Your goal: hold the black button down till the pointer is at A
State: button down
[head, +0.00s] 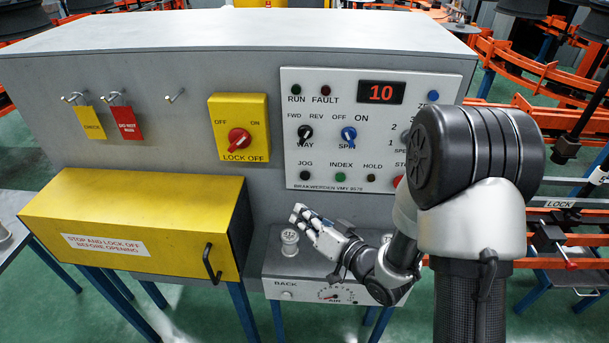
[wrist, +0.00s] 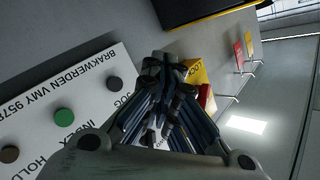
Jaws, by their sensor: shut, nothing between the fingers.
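The black button (head: 305,176) sits under the JOG label at the lower left of the white control panel (head: 375,85). In the wrist view the black button (wrist: 115,83) is left of my fingers, uncovered. My gripper (head: 297,212) is shut and empty, its tips below the JOG button in the head view. In the wrist view my gripper (wrist: 168,62) points at the machine front, and I see no contact with the button. A small round gauge (head: 337,294) is on the lower box; its pointer is too small to read. I cannot make out a mark A.
A green INDEX button (head: 340,177) and dark HOLD button (head: 371,178) are right of JOG. The display (head: 381,92) reads 10. A grey spindle part (head: 289,242) stands left of my gripper. A yellow guard box (head: 135,225) juts out at left.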

aim_at(305, 175)
jog(key=shift+w, duration=0.15)
jog(key=w, duration=0.8)
jog(key=shift+w+d+p, duration=0.15)
jog(key=shift+w+p, duration=0.15)
jog(key=shift+p, duration=0.1)
jog(key=shift+w, duration=0.1)
dwell(1.0)
jog(key=shift+w, duration=0.35)
